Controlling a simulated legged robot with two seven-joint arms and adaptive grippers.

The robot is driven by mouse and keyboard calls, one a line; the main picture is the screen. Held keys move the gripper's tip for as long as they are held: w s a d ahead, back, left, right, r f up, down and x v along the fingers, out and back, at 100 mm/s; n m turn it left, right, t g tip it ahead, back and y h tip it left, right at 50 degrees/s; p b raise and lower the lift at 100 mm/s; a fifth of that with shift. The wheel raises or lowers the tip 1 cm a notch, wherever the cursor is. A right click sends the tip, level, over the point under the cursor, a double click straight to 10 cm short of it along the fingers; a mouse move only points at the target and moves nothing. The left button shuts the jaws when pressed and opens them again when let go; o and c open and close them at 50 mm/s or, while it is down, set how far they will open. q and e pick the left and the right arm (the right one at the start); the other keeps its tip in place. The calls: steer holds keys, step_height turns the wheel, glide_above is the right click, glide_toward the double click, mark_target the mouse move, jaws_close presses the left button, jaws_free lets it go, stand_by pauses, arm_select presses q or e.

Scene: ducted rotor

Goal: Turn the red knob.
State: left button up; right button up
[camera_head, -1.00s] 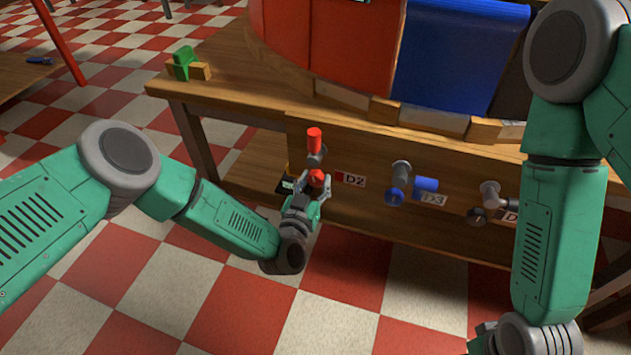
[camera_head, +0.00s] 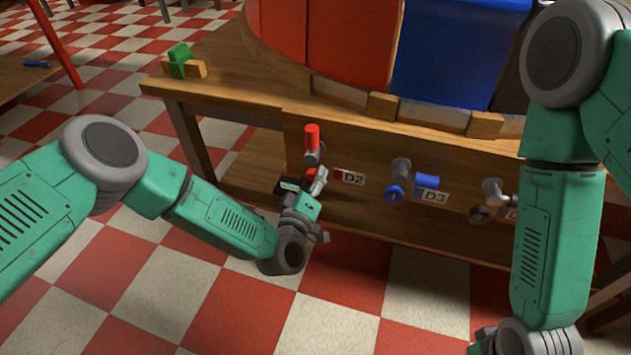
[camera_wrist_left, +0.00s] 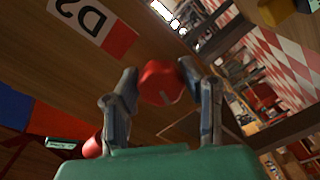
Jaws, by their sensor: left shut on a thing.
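The red knob (camera_wrist_left: 161,83) sits between the two fingers of my left gripper in the left wrist view, with a pale mark on its face. The left gripper (camera_head: 316,178) is shut on the knob at the front of the wooden table. In the head view the fingers hide most of the knob. A red cylinder handle (camera_head: 312,137) stands upright just above it on a grey fitting. The D2 label (camera_head: 351,177) with its red patch is right of the gripper; it also shows upside down in the wrist view (camera_wrist_left: 88,20).
Blue (camera_head: 425,181) and dark (camera_head: 480,214) fittings stick out to the right on the same table front. Large red (camera_head: 350,40) and blue (camera_head: 450,50) panels stand on the table (camera_head: 225,92). The checkered floor in front is clear.

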arm_select(q)
steer(key=shift+a+n+b, duration=0.25)
steer(key=shift+n+b, duration=0.05)
steer(key=shift+n, duration=0.9)
steer(key=shift+a, duration=0.1)
steer(key=o, duration=1.2)
steer(key=shift+c, duration=0.2)
steer(key=shift+s, duration=0.15)
steer(key=v, duration=1.1)
steer(key=shift+s+a, duration=0.2)
steer(key=shift+s, duration=0.15)
